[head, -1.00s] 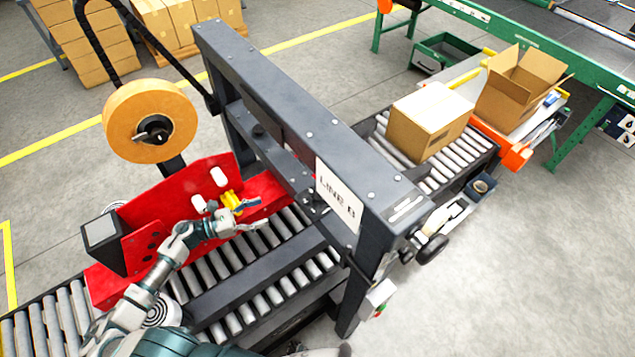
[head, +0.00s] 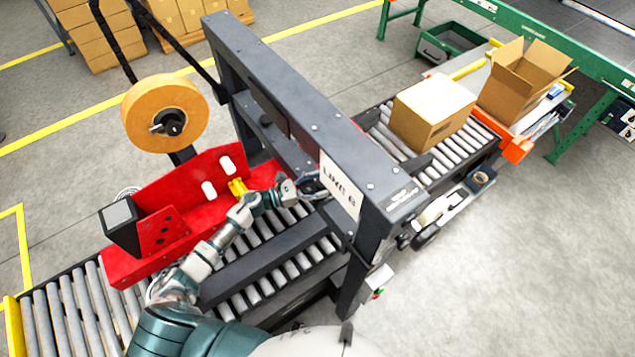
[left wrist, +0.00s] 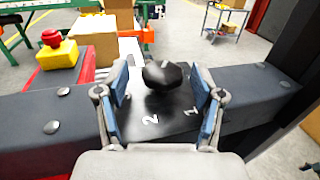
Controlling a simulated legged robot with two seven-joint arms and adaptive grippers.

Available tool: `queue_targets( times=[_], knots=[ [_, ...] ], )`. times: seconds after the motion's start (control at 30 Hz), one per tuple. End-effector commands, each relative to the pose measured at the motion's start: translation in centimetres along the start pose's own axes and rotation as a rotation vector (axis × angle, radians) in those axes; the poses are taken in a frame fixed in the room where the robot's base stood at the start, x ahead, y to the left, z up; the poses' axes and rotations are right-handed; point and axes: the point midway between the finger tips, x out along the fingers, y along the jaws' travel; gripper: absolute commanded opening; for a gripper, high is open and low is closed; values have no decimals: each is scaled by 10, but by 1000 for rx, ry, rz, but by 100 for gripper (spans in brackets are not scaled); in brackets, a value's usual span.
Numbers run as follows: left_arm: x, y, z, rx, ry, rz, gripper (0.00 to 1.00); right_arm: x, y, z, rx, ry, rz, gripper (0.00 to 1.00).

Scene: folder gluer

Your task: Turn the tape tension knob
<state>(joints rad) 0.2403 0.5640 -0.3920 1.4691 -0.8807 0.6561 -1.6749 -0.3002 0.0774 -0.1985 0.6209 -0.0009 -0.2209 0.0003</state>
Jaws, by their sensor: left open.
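A black faceted knob (left wrist: 165,76) stands on a dark plate (left wrist: 168,118) marked with the numbers 1 and 2 in the left wrist view. My left gripper (left wrist: 159,84) is open, with its blue-padded fingers on either side of the knob and a visible gap to each. In the head view my left gripper (head: 312,187) is at the dark frame beam, beside the line label; I cannot make out the numbered knob there. The tape roll (head: 165,115) has a black hub knob and stands to the left. My right gripper is not in view.
The dark frame (head: 300,95) crosses above the roller conveyor (head: 62,315). A red guide plate (head: 165,215) lies left of my arm. A closed carton (head: 432,110) sits on the far rollers. A red button on a yellow box (left wrist: 56,50) shows in the left wrist view.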

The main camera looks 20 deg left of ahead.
Motion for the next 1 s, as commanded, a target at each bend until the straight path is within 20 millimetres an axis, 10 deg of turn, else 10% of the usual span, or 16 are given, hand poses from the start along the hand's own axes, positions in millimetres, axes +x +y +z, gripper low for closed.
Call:
queue_targets(
  times=[0.27, 0.5, 1.0],
  knots=[
    [2, -1, 0, 0, 0, 0, 68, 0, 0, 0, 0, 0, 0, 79],
    [1, 0, 0, -1, 0, 0, 10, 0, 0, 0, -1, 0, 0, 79],
    [1, -2, 1, -3, -1, 120, 10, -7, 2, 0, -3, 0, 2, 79]
  ],
)
